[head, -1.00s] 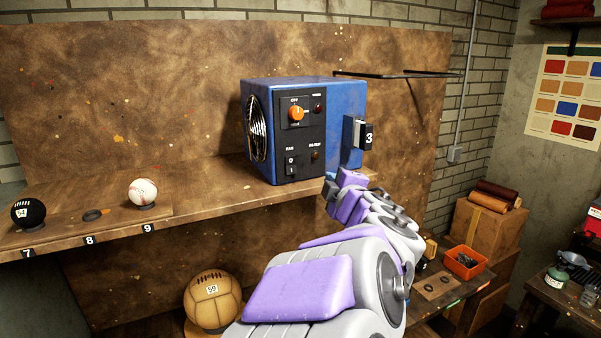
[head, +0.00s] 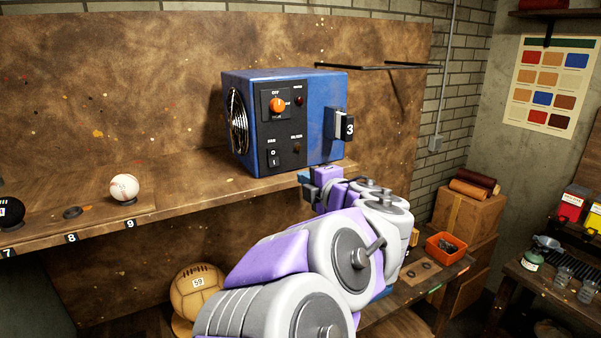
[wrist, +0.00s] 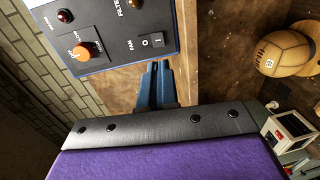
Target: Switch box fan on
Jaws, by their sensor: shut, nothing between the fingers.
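The blue box fan (head: 315,118) stands on the wooden shelf, with its round grille on the left side. Its black front panel holds an orange knob (head: 278,105) and, low on the panel, a black rocker switch marked 0 and 1 (head: 273,157). In the wrist view the rocker switch (wrist: 152,41) lies just beyond the fingertips, with the orange knob (wrist: 82,51) to its left. My gripper (head: 306,184) is at the shelf's front edge, below and right of the switch. In the wrist view its blue fingers (wrist: 155,68) are together and empty, apparently apart from the panel.
A baseball (head: 124,187) and a black ball (head: 10,212) sit on the shelf at left. A tan ball (head: 197,290) is below. An orange bin (head: 446,246) stands lower right. A black bracket (head: 375,66) juts from the board behind the fan.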

